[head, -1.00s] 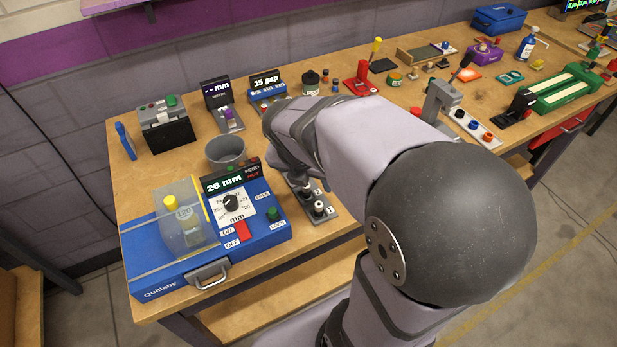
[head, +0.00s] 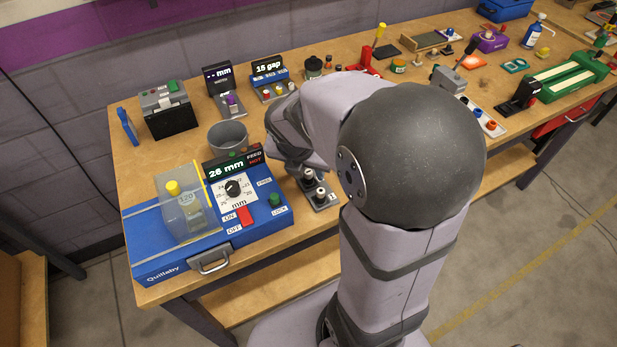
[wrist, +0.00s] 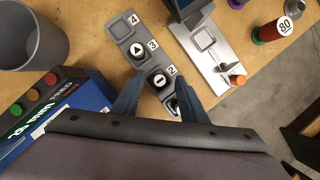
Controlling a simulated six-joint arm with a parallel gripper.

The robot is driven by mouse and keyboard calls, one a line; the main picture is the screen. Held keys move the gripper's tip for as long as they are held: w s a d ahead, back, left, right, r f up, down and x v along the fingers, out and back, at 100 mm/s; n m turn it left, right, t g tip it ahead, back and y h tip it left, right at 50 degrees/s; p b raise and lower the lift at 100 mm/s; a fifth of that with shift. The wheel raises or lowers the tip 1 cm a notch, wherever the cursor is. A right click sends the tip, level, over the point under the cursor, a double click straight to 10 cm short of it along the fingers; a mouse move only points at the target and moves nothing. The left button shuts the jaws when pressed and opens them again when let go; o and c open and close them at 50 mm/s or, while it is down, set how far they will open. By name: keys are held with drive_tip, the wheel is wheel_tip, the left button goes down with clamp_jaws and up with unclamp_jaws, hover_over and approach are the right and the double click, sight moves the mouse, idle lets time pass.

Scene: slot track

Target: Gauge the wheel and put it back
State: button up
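A grey slot track (wrist: 120,27) with numbered square slots runs diagonally through the wrist view. Slot 4 is empty. A wheel with a triangle mark (wrist: 137,50) sits in slot 3, and a wheel with a bar mark (wrist: 159,80) sits in slot 2. Another wheel (wrist: 176,105) lies lower, partly hidden by my gripper. My gripper (wrist: 160,85) is open and empty, one finger on each side of the track. A light grey device with a square recess (wrist: 205,38) stands right of the track. A "-- mm" display unit (head: 217,77) stands at the back.
A spool marked 80 (wrist: 285,28) stands at the right. My arm hides much of the middle bench in the head view.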

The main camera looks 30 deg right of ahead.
sight(309, 171)
drive_tip(key=shift+x, duration=1.2)
drive_tip(key=shift+c, duration=0.6)
clamp_jaws()
drive_tip(key=shift+r, duration=0.2)
wheel_tip(309, 171, up, 10)
drive_tip(key=shift+f+p, duration=0.1)
drive_tip(key=shift+p, duration=0.7)
